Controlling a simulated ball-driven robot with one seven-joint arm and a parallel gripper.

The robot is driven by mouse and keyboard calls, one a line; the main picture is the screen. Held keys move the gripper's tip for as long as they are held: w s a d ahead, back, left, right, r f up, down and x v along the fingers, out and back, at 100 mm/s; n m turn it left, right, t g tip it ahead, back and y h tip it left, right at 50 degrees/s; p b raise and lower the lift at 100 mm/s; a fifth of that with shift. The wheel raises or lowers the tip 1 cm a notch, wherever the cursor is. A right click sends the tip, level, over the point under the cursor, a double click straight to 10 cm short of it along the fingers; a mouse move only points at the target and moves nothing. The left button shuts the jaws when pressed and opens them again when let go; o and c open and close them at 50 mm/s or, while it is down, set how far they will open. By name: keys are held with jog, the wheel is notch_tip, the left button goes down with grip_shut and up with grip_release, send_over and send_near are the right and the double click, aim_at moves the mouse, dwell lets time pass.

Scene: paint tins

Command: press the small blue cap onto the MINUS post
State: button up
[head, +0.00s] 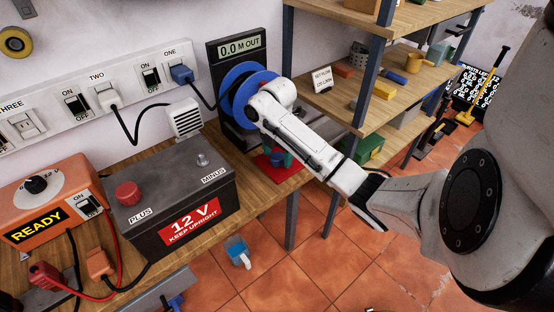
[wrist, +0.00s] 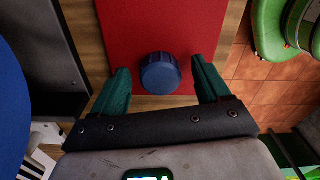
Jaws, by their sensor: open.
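The small blue cap (wrist: 160,74) stands on a red mat (wrist: 150,25) in the wrist view. My gripper (wrist: 161,80) is open, with one green finger on each side of the cap and a gap to both. I cannot tell how far above the mat the fingertips are. In the head view my gripper (head: 277,158) is low over the red mat (head: 287,177), partly hidden by my arm. The MINUS post (head: 203,159) is bare metal on top of the dark battery (head: 170,205). A red cap (head: 127,194) covers the PLUS post.
An orange charger (head: 45,203) with red and black leads stands left of the battery. A white plug-in block (head: 185,120) is behind it. A blue reel (head: 245,88) stands close beside my arm. Shelves (head: 375,70) rise on the right.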

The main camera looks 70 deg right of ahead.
aim_at(279, 155)
jog(key=shift+c, duration=0.3)
jog(key=c, duration=1.1)
jog(key=shift+o, duration=0.2)
jog(key=shift+r, duration=0.65)
notch_tip(279, 155, up, 3)
jog(key=shift+s+f, duration=0.15)
jog(key=shift+f, duration=0.05)
jog(key=s+a+r+p, duration=0.8)
jog(key=s+a+r, duration=0.1)
jog(key=s, duration=0.1)
jog(key=shift+s, duration=0.15)
jog(key=shift+a, duration=0.1)
